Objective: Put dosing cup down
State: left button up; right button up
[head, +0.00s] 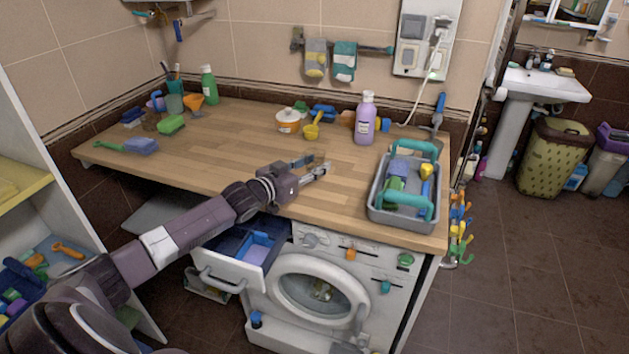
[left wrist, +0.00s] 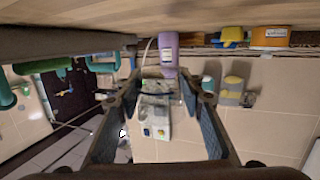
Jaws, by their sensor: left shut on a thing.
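My left gripper (head: 318,169) reaches in from the left, low over the wooden worktop (head: 225,150) near its front middle. It is shut on a small pale thing, apparently the dosing cup; the fingers mostly hide it in the head view. In the left wrist view, which is upside down, the two fingers (left wrist: 160,100) stand apart with a pale, see-through patch between them. I cannot clearly trace the cup's outline against the wall panel behind. My right gripper is not seen.
A lavender bottle (head: 366,118), a yellow scoop (head: 312,126) and an orange-white tub (head: 288,121) stand at the back. A grey caddy (head: 379,213) with teal handles is at the right. Below, a drawer (head: 229,272) is open beside the washing machine (head: 283,315). The worktop's middle left is clear.

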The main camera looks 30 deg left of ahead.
aim_at(314, 188)
pick_arm(q)
jog(key=shift+f, duration=0.85)
notch_tip(314, 188, down, 4)
jog(key=shift+f, duration=0.1)
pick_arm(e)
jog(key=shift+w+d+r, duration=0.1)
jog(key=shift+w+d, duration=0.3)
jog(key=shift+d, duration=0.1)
pick_arm(q)
jog(key=o, duration=1.2)
jog(key=shift+f, duration=0.15)
jog(key=shift+c, duration=0.2)
